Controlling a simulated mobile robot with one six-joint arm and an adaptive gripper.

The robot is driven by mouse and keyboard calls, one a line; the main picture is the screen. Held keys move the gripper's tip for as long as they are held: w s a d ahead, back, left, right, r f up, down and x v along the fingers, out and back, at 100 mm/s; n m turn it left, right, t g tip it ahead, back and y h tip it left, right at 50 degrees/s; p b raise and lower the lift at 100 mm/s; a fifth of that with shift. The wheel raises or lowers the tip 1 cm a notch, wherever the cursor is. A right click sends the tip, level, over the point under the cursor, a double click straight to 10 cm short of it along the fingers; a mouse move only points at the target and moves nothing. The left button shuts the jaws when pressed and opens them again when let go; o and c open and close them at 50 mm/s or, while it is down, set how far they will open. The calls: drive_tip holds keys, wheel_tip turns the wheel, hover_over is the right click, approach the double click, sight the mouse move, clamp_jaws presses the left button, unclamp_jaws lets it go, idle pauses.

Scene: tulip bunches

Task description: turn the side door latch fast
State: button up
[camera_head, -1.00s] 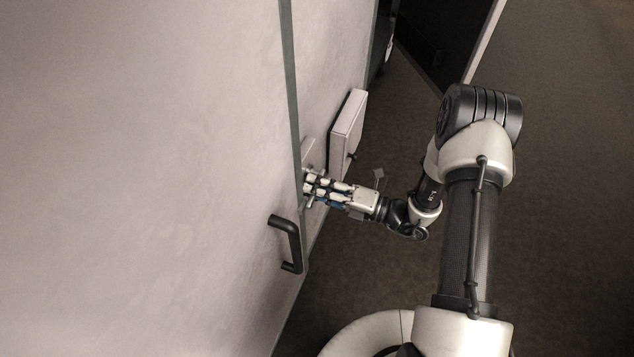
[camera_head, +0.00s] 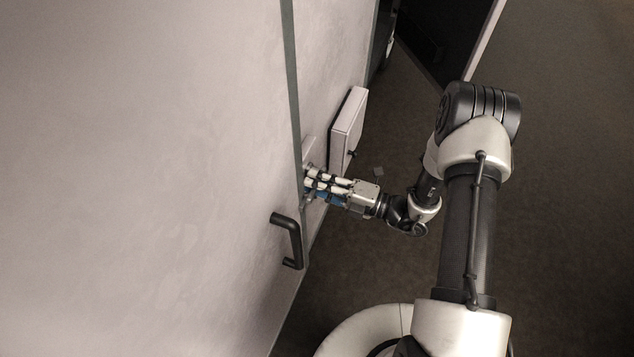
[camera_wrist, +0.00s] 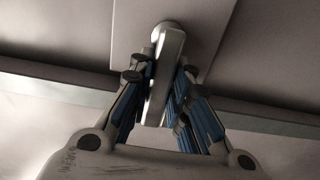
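The side door latch (camera_wrist: 163,78) is a pale metal lever on a round pivot, seen in the wrist view. It leans slightly from upright in that picture. My gripper (camera_head: 308,186) is at the wall beside the door edge in the head view. Its blue-padded fingers stand on both sides of the lever and look closed against it. In the head view the fingers hide the latch. The side door (camera_head: 150,170) is the large pale panel on the left, flush along a dark edge strip.
A black bar handle (camera_head: 291,240) sits on the door just below my gripper in the picture. A pale wall box (camera_head: 347,130) juts out above my gripper. Dark carpet (camera_head: 560,200) lies open to the right.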

drive_tip(key=o, duration=0.5)
drive_tip(key=v, duration=1.2)
drive_tip(key=shift+r, duration=0.1)
